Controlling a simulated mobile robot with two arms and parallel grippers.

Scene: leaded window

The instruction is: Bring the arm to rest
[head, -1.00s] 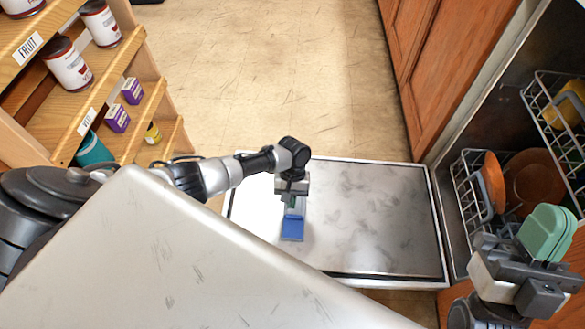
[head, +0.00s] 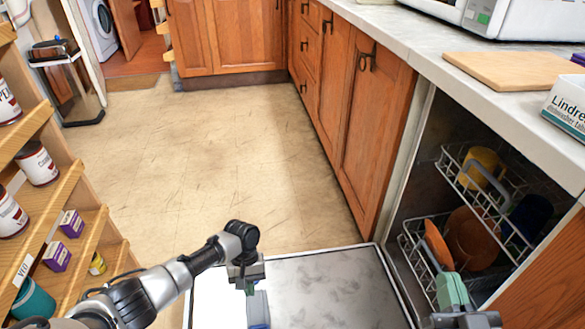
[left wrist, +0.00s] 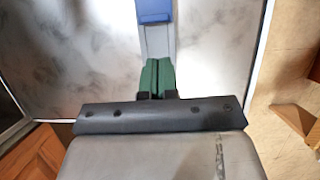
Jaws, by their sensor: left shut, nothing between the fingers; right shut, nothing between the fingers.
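My left arm comes in from the lower left in the head view. Its gripper (head: 250,289) points down over the lowered dishwasher door (head: 335,290). In the left wrist view its green fingers (left wrist: 158,72) are together with nothing between them. A grey and blue piece on the door (left wrist: 155,38) shows just beyond the fingertips; I cannot tell whether they touch it.
The dishwasher's lower rack (head: 412,262) holds orange-brown plates (head: 470,238); the upper rack holds a yellow mug (head: 482,165). Wooden shelves (head: 75,205) with cans and boxes stand at left. A counter with a cutting board (head: 520,70) runs along the right. The middle floor is clear.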

